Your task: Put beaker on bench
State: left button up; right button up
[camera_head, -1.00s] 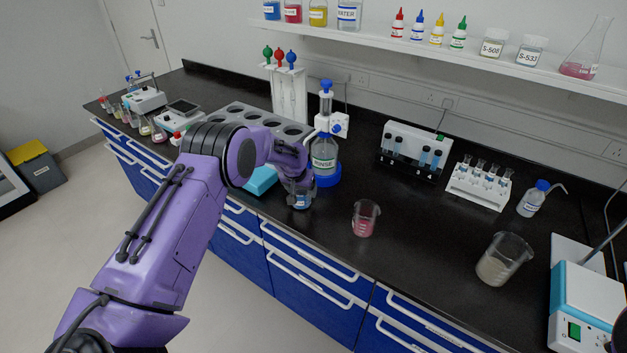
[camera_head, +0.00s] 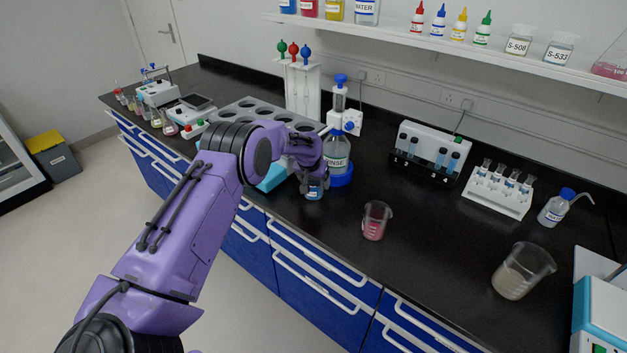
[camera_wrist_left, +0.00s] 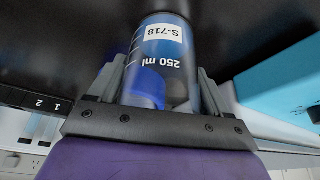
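A beaker with blue contents (camera_head: 315,187), labelled S-718 and marked 250 ml, is between the fingers of my left gripper (camera_head: 312,178). The beaker also fills the middle of the left wrist view (camera_wrist_left: 160,60), with a finger against each side. My left gripper is shut on it. The beaker is at the black bench top (camera_head: 345,215); whether its base touches the surface I cannot tell. My right gripper is not in view.
A pink-filled beaker (camera_head: 375,222) and a larger beaker (camera_head: 521,272) stand to the right. Bench between them is clear.

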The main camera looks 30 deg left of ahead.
pick_arm(q)
jog(key=shift+o, duration=1.4)
jog(key=shift+w, duration=0.1)
jog(key=shift+r, duration=0.4)
jog(key=shift+s+d+r+b, duration=0.15)
jog(key=shift+s+r+b, duration=0.15)
jog(key=shift+s+b, duration=0.35)
jog(key=s, duration=0.3)
jog(key=s+d+b, duration=0.1)
jog(key=s, duration=0.2)
jog(key=s+d+b, duration=0.1)
jog(key=s, duration=0.3)
jog(key=shift+d, duration=0.15)
jog(key=shift+s+d+r, duration=0.1)
jog(key=shift+s, duration=0.45)
